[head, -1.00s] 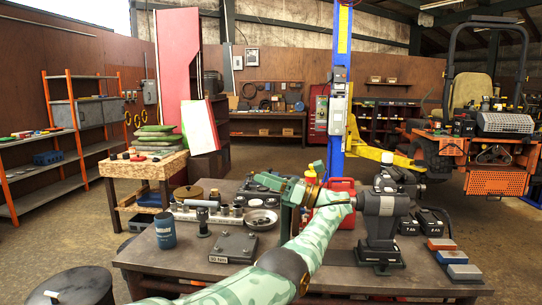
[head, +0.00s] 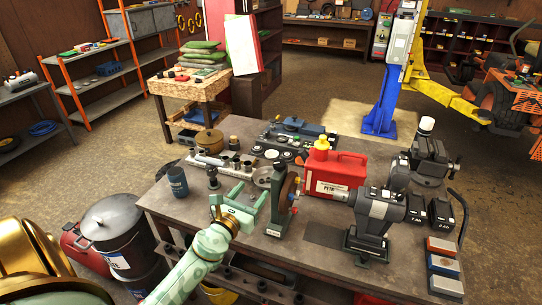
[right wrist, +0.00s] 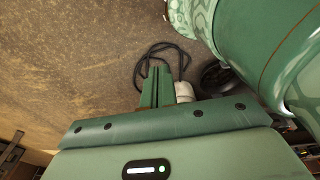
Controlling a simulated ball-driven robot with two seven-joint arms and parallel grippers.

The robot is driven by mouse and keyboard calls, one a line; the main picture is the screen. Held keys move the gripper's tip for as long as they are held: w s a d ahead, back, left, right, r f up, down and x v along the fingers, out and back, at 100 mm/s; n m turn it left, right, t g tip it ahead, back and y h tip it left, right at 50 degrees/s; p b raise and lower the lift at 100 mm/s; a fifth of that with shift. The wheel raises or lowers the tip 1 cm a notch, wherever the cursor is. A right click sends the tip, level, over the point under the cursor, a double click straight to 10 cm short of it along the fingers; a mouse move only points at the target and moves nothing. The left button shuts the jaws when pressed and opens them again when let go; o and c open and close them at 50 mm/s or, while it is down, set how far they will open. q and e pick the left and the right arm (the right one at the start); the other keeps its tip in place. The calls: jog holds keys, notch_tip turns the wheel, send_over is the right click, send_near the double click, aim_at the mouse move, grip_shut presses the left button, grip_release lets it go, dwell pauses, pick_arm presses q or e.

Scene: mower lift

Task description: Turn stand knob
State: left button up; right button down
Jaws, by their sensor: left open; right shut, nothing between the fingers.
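The green stand (head: 279,210) stands upright on the workbench, with a brown disc (head: 287,192) on its right face. A small red-orange knob (head: 298,181) and a yellowish one (head: 294,211) show at its right side. My left gripper (head: 240,190) is open and empty, just left of the stand, its fingers pointing away from me. I cannot tell whether a finger touches the stand. My right gripper (right wrist: 157,75) is shut and empty in the right wrist view, above the brown floor. The stand is not in that view.
The workbench (head: 330,262) also holds a red petrol can (head: 335,172), a grey bench grinder (head: 376,215), battery packs (head: 440,212) and sharpening blocks (head: 443,265). A blue cup (head: 177,182) stands at left. A black cable (right wrist: 160,58) lies on the floor.

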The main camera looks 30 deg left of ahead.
aim_at(277, 167)
pick_arm(q)
jog(key=shift+h, duration=0.5)
jog(key=w, duration=0.6)
jog(key=w+b, duration=0.1)
jog(key=w, duration=0.3)
jog(key=shift+w+f, duration=0.1)
jog(key=shift+f, duration=0.15)
jog(key=w, duration=0.2)
jog(key=w+b, duration=0.1)
jog(key=w, duration=0.1)
jog(key=w+b, duration=0.1)
jog(key=shift+w+a+r, duration=0.1)
jog(key=shift+w+a, duration=0.2)
jog(key=shift+w, duration=0.1)
pick_arm(e)
jog(key=f, duration=0.1)
jog(key=s+f, duration=0.1)
jog(key=f, duration=0.1)
jog(key=shift+s+a+f, duration=0.1)
jog(key=shift+s+a, duration=0.2)
jog(key=shift+a, duration=0.05)
pick_arm(q)
jog(key=shift+s, duration=0.1)
jog(key=c, duration=1)
